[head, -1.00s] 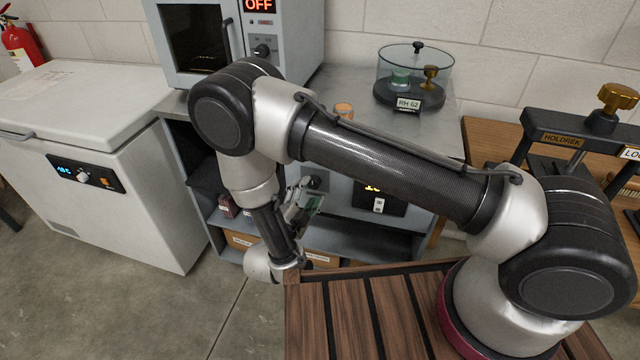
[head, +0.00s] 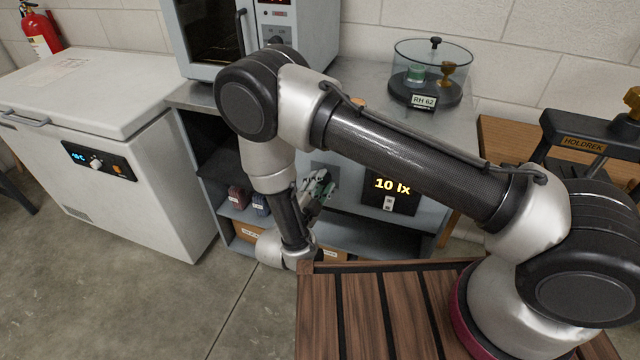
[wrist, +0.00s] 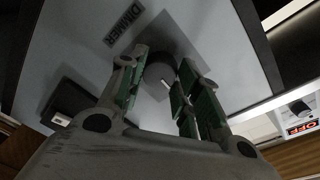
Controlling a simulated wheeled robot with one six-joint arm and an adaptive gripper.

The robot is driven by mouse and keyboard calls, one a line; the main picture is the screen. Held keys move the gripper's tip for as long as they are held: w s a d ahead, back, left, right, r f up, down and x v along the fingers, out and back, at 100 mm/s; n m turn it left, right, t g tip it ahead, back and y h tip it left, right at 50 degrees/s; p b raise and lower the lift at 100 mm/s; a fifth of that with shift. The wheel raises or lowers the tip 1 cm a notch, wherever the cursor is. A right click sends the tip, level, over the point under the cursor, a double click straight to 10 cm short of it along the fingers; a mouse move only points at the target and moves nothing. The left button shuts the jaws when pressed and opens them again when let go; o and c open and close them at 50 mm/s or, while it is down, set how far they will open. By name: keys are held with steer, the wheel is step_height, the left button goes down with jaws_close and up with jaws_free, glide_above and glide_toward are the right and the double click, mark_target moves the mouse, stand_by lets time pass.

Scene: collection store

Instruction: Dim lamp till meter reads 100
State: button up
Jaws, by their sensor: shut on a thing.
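The light meter (head: 392,188) is a dark panel on the front of the bench unit, lit "10 lx". My gripper (head: 318,187) is at the same front, left of the meter, partly behind my arm. In the wrist view my gripper (wrist: 163,78) has its green-padded fingers on both sides of a dark round dimmer knob (wrist: 158,70) and is shut on it. A light pointer line shows at the knob. A label (wrist: 124,28), apparently "DIMMER", is on the panel beside it. I cannot make out the lamp.
A white chest freezer (head: 120,150) stands left. A grey oven (head: 210,35) and a glass jar marked RH 62 (head: 430,75) stand on the bench. Below are shelves with small boxes (head: 237,196). A black clamp frame (head: 575,140) stands right. Floor is clear between freezer and my base.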

steer(key=m, duration=0.5)
steer(key=shift+m, duration=0.4)
steer(key=m+y, duration=0.1)
steer(key=m, duration=0.4)
steer(key=shift+d+m+g, duration=0.1)
steer(key=shift+m+g, duration=0.2)
steer(key=shift+m, duration=0.1)
steer(key=m+y, duration=0.1)
steer(key=m, duration=0.4)
steer(key=shift+s+m, duration=0.1)
steer(key=shift+m, duration=0.3)
steer(key=m, duration=0.5)
steer(key=shift+d+f+y, duration=0.1)
steer(key=shift+y, duration=0.3)
steer(key=shift+t, duration=0.4)
steer(key=o, duration=1)
steer(key=shift+o, duration=0.2)
